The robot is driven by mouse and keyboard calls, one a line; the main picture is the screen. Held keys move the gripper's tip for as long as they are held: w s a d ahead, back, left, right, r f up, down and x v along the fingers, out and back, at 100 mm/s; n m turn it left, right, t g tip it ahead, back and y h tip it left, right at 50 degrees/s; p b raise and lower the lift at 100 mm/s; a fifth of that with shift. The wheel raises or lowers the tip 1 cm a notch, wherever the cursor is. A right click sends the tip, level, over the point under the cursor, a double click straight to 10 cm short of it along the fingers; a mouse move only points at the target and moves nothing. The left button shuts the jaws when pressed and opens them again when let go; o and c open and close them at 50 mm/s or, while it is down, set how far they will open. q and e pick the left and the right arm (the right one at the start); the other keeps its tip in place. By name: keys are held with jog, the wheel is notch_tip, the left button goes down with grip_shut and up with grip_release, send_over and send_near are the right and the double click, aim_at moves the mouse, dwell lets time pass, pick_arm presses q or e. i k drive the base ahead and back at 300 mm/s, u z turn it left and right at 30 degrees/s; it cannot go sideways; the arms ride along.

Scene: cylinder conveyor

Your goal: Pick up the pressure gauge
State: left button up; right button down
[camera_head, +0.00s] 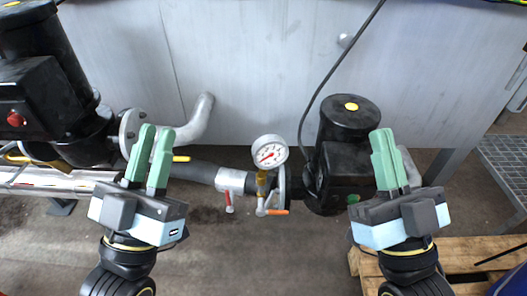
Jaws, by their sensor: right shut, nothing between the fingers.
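The pressure gauge (269,151) has a round white dial with red markings and a grey rim. It sits upright on a brass-coloured fitting above the pipe, near the middle of the head view. My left gripper (157,128) has green fingers with a gap between them. It is open and empty, to the left of the gauge and apart from it. My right gripper (382,131) has its green fingers together. It is shut and empty, to the right of the gauge and apart from it.
A black pump (343,125) stands just right of the gauge, with a black cable (322,88) rising beside it. A larger black pump (50,90) stands at the left. A grey metal panel (255,65) is behind. A wooden pallet (470,250) lies at lower right.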

aim_at(269, 152)
jog(key=k, duration=0.5)
jog(key=u, duration=1.75)
jog(key=i, duration=0.75)
jog(key=z, duration=1.3)
